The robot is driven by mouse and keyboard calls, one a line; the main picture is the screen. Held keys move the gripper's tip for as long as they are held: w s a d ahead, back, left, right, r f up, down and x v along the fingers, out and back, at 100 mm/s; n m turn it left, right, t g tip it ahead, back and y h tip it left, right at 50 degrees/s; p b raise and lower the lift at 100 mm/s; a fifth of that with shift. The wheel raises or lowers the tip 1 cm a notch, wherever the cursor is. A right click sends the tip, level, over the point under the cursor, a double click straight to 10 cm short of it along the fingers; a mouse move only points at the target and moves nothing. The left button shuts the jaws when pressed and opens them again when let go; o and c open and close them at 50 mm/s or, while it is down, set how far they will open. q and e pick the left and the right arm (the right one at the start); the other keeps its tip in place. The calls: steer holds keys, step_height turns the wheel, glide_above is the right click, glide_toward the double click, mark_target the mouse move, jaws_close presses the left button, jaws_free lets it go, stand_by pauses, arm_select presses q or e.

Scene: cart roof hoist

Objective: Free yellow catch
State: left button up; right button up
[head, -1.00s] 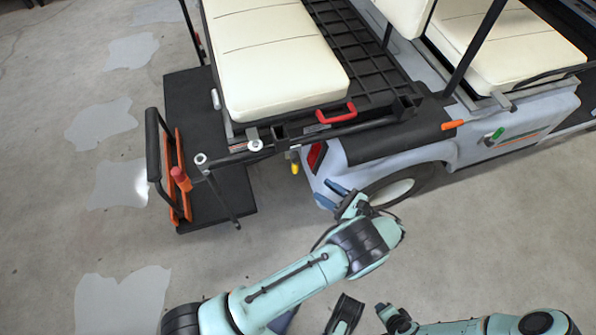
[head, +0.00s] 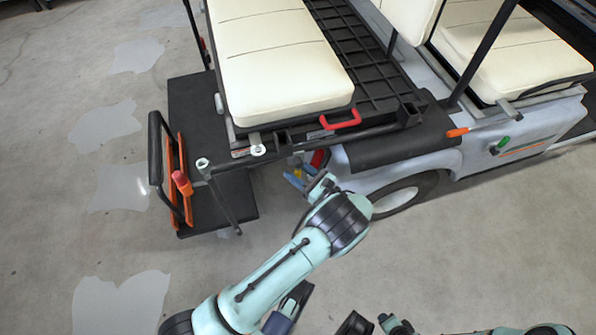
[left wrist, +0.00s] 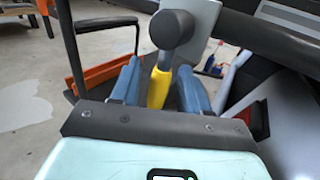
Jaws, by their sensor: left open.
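The yellow catch (left wrist: 158,88) hangs from a dark round knob under the cart's rear bar in the left wrist view. In the head view only a small bit of yellow (head: 298,173) shows, by the cart's rear corner. My left gripper (head: 304,176) is open there, its blue fingers around the catch. In the left wrist view one finger of the left gripper (left wrist: 159,87) is on each side of the catch, with a visible gap at least on the right. Whether either finger touches it is unclear. My right gripper's fingers do not show.
A black bar with a red handle (head: 341,119) runs above the left gripper. The rear wheel (head: 396,199) and fender stand just right. The rear step (head: 222,194), with an orange panel (head: 184,205), is at left.

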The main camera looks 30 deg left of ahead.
arm_select(q)
steer(key=shift+c, duration=0.3)
jaws_close()
steer(key=shift+s+a, duration=0.1)
steer(key=shift+s+a+r+m+t+y+p, duration=0.15)
steer(key=shift+s+a+m+t+y, duration=0.3)
steer(key=shift+m, duration=0.7)
steer(key=shift+s+a+r+m+t+y+p, duration=0.1)
steer(key=shift+s+r+m+t+y+p, duration=0.15)
steer(key=shift+m+y, duration=0.7)
steer(key=shift+s+a+r+m+t+y+p, duration=0.1)
steer(key=shift+s+a+m+t+y, duration=0.25)
steer(key=shift+m, duration=1.05)
steer(key=shift+o, duration=0.3)
jaws_free()
